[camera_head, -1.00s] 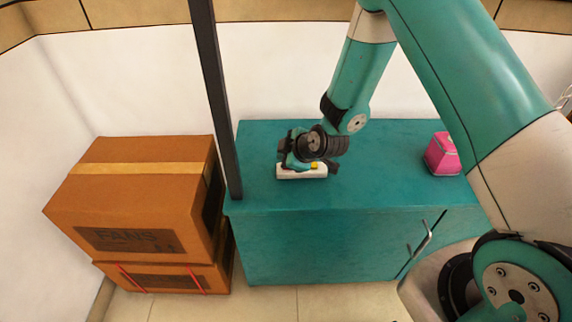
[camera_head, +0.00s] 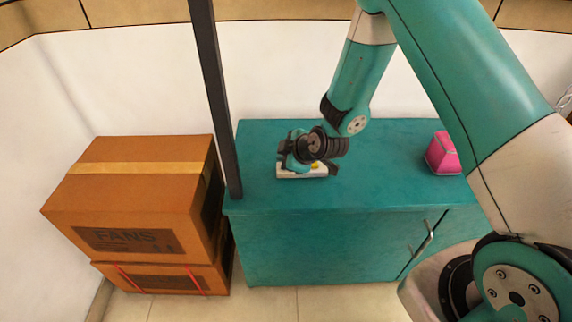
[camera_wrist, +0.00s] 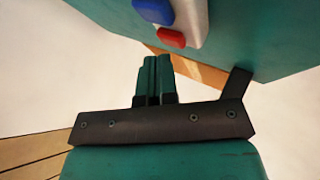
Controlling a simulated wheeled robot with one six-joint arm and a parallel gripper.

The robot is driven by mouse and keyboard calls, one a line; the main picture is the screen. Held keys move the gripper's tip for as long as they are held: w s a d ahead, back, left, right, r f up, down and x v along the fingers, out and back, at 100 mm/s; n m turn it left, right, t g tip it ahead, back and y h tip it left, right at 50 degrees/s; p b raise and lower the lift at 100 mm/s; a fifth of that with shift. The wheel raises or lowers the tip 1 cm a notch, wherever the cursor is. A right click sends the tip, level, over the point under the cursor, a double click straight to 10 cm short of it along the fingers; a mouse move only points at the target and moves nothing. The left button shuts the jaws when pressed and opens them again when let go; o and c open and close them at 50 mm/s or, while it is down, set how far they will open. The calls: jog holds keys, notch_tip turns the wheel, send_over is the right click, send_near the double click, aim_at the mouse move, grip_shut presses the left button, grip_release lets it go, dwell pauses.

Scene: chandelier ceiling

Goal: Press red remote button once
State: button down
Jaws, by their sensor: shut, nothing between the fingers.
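The remote (camera_head: 288,174) is a white block on the teal cabinet top, partly covered by my wrist in the head view. Its yellow button (camera_head: 315,165) shows at the right end. In the wrist view the remote's pale body (camera_wrist: 193,20) is at the top, with a red button (camera_wrist: 171,38) at its near end and a blue button (camera_wrist: 153,10) beyond. My gripper (camera_wrist: 157,62) is shut and empty, its fingertips just below the red button in that picture. I cannot tell the height gap. In the head view my wrist (camera_head: 300,148) is over the remote and hides the red button.
The teal cabinet (camera_head: 400,150) has free room right of the remote. A pink object (camera_head: 442,153) stands at its right. A dark post (camera_head: 216,100) rises by its left edge. Stacked cardboard boxes (camera_head: 130,200) stand left on the floor.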

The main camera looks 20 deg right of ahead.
jog(key=shift+f+b, duration=0.45)
jog(key=shift+f, duration=0.05)
dwell(0.4)
jog(key=shift+r, duration=0.1)
jog(key=shift+r+p, duration=0.6)
jog(key=shift+r, duration=0.2)
jog(key=shift+r+p, duration=1.7)
jog(key=shift+r, duration=0.85)
